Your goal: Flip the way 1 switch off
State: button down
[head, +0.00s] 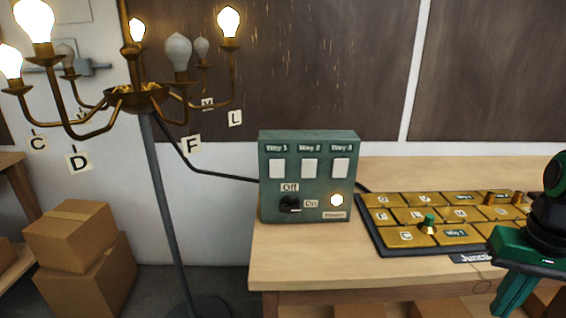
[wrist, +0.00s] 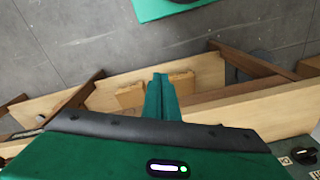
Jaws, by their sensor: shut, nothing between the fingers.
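The green switch box (head: 267,213) stands at the left end of the workbench. The white way 1 switch (head: 277,168) is the leftmost of its three switches, beside the way 2 switch (head: 309,169) and way 3 switch (head: 340,168). I cannot tell which way each rocker is tipped. Below them are a black Off/On knob (head: 290,204) and a glowing power light (head: 337,199). My green gripper (head: 505,304) is at the far right, well apart from the box. In the wrist view its fingers (wrist: 160,80) are together and empty; part of the box shows at lower right.
A brass lamp (head: 137,98) with several lit and unlit bulbs stands left of the box, its cable running to it. A junction board (head: 380,243) with brass plates lies on the bench (head: 300,270), under my arm. Cardboard boxes (head: 70,235) sit at left.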

jog(key=w+a+r+n+t, duration=0.2)
jog(key=w+a+r+n, duration=0.25)
jog(key=w, duration=0.35)
jog(key=w+a+r+n+t, duration=0.1)
jog(key=w+a+r+n, duration=0.35)
jog(key=w, duration=0.45)
jog(key=w+a+r+n+t+y, duration=0.1)
jog(key=w+a+r+n, duration=0.1)
jog(key=a, duration=0.6)
jog(key=w+a+r+n+y, duration=0.2)
jog(key=a+r+n, duration=0.3)
jog(key=a, duration=0.3)
jog(key=w+a+r+n+t+y, duration=0.1)
jog(key=w+a+r+n, duration=0.2)
jog(key=a, duration=0.5)
jog(key=shift+w+a+r+n+t+y, duration=0.15)
jog(key=shift+w+a+n+t+y, duration=0.3)
jog(key=shift+n, duration=0.65)
jog(key=shift+w+d, duration=0.1)
jog(key=shift+d, duration=0.15)
